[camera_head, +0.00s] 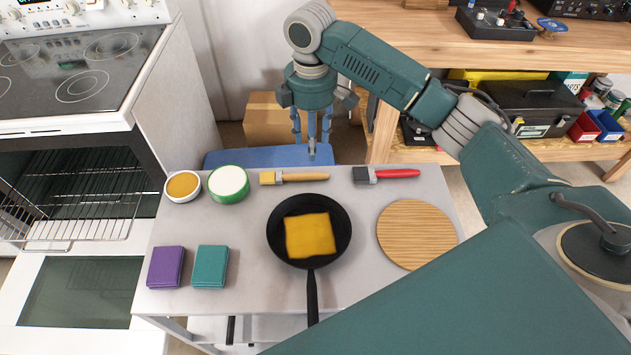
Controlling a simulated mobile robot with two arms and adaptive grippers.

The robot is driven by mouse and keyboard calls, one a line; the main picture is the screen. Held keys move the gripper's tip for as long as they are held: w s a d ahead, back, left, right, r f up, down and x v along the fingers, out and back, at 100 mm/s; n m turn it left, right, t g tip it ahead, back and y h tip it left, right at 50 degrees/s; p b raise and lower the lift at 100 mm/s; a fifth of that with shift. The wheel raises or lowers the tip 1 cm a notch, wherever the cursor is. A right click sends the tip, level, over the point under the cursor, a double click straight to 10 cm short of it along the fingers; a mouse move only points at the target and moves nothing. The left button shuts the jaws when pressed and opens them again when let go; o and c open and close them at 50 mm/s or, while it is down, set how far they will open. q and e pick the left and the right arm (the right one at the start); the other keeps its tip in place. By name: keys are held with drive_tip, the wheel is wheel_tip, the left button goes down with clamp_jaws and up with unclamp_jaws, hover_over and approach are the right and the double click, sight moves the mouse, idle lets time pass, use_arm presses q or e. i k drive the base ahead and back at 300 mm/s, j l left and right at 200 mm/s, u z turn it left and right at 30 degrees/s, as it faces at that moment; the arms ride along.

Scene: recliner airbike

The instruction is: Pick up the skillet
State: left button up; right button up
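The black skillet (277,235) lies flat on a grey table, with its handle pointing toward the front edge. A yellow-orange square slab (310,236) lies in the pan. My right gripper (312,140) hangs pointing down beyond the table's far edge, behind the skillet and apart from it. Its fingers are spread and nothing shows between them. My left gripper is not in view.
On the grey table (230,307), a round wooden board (418,234) lies right of the skillet. Two brushes (295,177) (387,174), a bowl (183,186), a green-rimmed dish (228,184), and purple (166,267) and teal (210,267) blocks also lie there. An open oven (75,190) stands left.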

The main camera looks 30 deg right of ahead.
sight(310, 231)
drive_tip(key=z, duration=0.8)
